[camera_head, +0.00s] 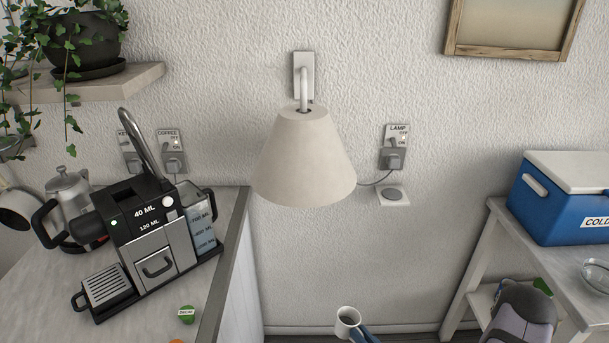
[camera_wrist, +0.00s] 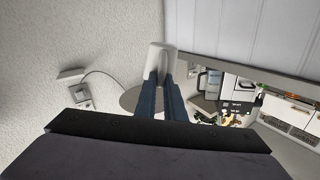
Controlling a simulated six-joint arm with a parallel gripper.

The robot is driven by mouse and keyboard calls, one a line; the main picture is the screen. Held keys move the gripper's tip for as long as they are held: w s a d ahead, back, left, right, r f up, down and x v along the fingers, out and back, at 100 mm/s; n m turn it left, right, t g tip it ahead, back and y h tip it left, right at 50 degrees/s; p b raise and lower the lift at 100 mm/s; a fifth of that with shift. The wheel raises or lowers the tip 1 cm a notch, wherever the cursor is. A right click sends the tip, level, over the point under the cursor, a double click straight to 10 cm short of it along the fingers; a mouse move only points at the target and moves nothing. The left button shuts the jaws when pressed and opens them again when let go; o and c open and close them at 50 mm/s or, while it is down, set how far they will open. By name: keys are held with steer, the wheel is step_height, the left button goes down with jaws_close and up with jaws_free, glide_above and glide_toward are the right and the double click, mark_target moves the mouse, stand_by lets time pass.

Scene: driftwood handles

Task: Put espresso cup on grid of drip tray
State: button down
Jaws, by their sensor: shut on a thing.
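The white espresso cup (camera_head: 346,321) is held low in front of the wall, right of the coffee counter, in the head view. My gripper (camera_head: 366,333) is shut on it from the right side, with blue fingers. In the wrist view the cup (camera_wrist: 160,58) sits between the tips of my gripper (camera_wrist: 160,80). The drip tray (camera_head: 107,288) with its slatted grid stands at the front left of the coffee machine (camera_head: 155,235) on the counter. Its grid looks bare. The cup is well apart from the tray, below and to the right.
A kettle (camera_head: 70,190) stands behind the machine. A lamp (camera_head: 304,160) hangs from the wall above. A blue cooler (camera_head: 565,205) stands on the right table. The space between counter and table is open.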

steer(key=shift+s+d+f+m, duration=0.15)
steer(key=shift+s+d+m, duration=0.15)
steer(key=shift+d, duration=0.1)
